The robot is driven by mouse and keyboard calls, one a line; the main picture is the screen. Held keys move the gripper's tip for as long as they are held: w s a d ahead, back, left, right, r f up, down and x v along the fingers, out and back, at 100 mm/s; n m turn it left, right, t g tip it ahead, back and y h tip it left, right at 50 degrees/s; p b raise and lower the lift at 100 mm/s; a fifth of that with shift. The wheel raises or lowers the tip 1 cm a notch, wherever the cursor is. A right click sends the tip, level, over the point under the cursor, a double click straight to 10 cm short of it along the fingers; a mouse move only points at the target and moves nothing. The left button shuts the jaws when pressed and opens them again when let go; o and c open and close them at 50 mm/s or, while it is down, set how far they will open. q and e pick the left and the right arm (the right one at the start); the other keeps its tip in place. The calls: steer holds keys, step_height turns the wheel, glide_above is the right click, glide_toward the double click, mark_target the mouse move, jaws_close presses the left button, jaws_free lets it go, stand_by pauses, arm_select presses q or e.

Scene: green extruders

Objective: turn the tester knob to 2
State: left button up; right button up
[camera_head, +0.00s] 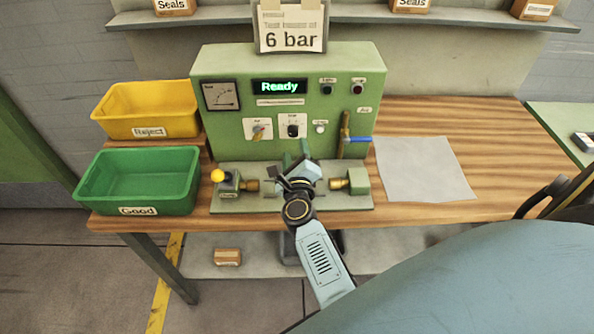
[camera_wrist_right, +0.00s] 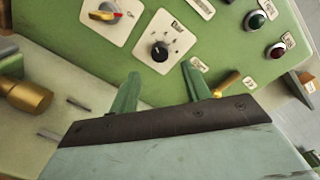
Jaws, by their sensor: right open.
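The green tester (camera_head: 350,75) stands on the wooden bench, its display (camera_head: 280,87) reading "Ready". A black round knob (camera_head: 292,129) sits on a white plate on its front; it also shows in the right wrist view (camera_wrist_right: 160,51), with marks around it too small to read. Left of it is a red and yellow knob (camera_head: 258,132) on another white plate, also in the wrist view (camera_wrist_right: 105,13). My right gripper (camera_head: 297,160) is open and empty in front of the panel. In the wrist view its green fingers (camera_wrist_right: 163,86) point toward the black knob, apart from it. My left gripper is not in view.
A brass-fitted fixture (camera_head: 340,183) lies before the panel, with a yellow-balled lever (camera_head: 218,175). Yellow Reject (camera_head: 150,108) and green Good (camera_head: 140,180) bins stand left. A grey sheet (camera_head: 425,170) lies right. A "6 bar" sign (camera_head: 289,38) stands on top.

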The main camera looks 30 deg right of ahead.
steer(key=v, duration=0.8)
steer(key=shift+b, duration=0.3)
steer(key=shift+d, duration=0.1)
